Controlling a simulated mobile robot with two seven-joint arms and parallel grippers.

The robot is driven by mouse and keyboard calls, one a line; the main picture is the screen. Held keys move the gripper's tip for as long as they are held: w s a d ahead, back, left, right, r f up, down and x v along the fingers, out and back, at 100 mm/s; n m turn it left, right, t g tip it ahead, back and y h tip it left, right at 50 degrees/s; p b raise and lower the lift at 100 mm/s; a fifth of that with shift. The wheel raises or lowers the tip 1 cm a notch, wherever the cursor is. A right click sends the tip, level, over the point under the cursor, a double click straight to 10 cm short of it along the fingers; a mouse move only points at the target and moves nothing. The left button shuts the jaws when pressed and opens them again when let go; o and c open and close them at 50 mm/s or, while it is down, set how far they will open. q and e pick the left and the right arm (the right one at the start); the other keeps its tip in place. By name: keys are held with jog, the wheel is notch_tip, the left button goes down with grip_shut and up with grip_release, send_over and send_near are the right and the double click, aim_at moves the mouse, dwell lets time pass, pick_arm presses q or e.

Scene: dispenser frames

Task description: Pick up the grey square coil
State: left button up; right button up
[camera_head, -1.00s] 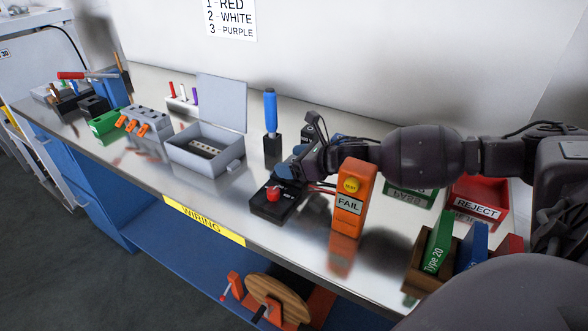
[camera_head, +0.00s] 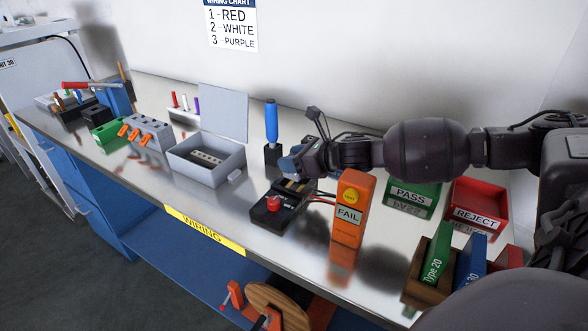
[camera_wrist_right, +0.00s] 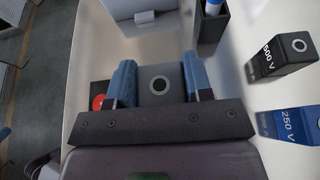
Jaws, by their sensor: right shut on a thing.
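In the head view my right gripper (camera_head: 290,163) is just above the back end of a black test base with a red button (camera_head: 272,204); I cannot make out the coil there. Whether the coil still touches the base is hidden. My left gripper is not in view.
An orange tester reading FAIL (camera_head: 350,210) stands right of the base, and a blue-handled tool in a black holder (camera_head: 271,125) behind it. A grey open-lid box (camera_head: 207,165) is to the left. A green PASS bin (camera_head: 412,197) and a red REJECT bin (camera_head: 478,206) are to the right.

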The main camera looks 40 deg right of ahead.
notch_tip(320, 180, up, 16)
jog(key=p, duration=0.1)
jog(key=shift+r, duration=0.15)
jog(key=shift+s+d, duration=0.1)
jog(key=shift+s, duration=0.05)
